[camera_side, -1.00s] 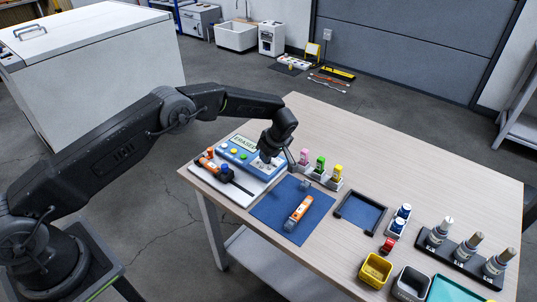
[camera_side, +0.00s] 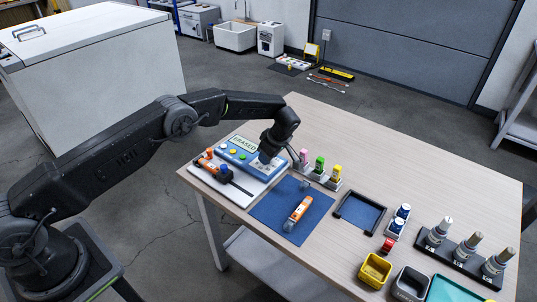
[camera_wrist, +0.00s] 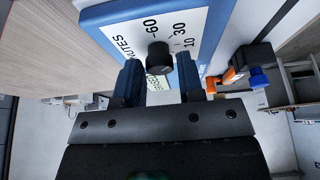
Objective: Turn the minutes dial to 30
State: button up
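The blue control box (camera_side: 238,153) with a sign reading ERASED and coloured buttons stands at the left of the table. My gripper (camera_side: 267,160) is low over its right end and hides the dial in the side view. In the wrist view, the black minutes dial knob (camera_wrist: 159,57) sits on a white face (camera_wrist: 180,12) marked 60, 30 and 10. My gripper (camera_wrist: 160,72) is open, with one blue-tipped finger on each side of the knob. Gaps show between the fingers and the knob. I cannot tell where the dial's pointer stands.
An orange and black device (camera_side: 212,162) lies in front of the box. Pink, green and yellow-topped bottles (camera_side: 319,166) stand just right of my gripper. A blue mat (camera_side: 270,212) with an orange tool (camera_side: 299,209) lies nearer the front. The table behind is clear.

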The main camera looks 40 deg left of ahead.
jog(key=o, duration=0.3)
jog(key=v, duration=1.4)
jog(key=shift+f, duration=0.1)
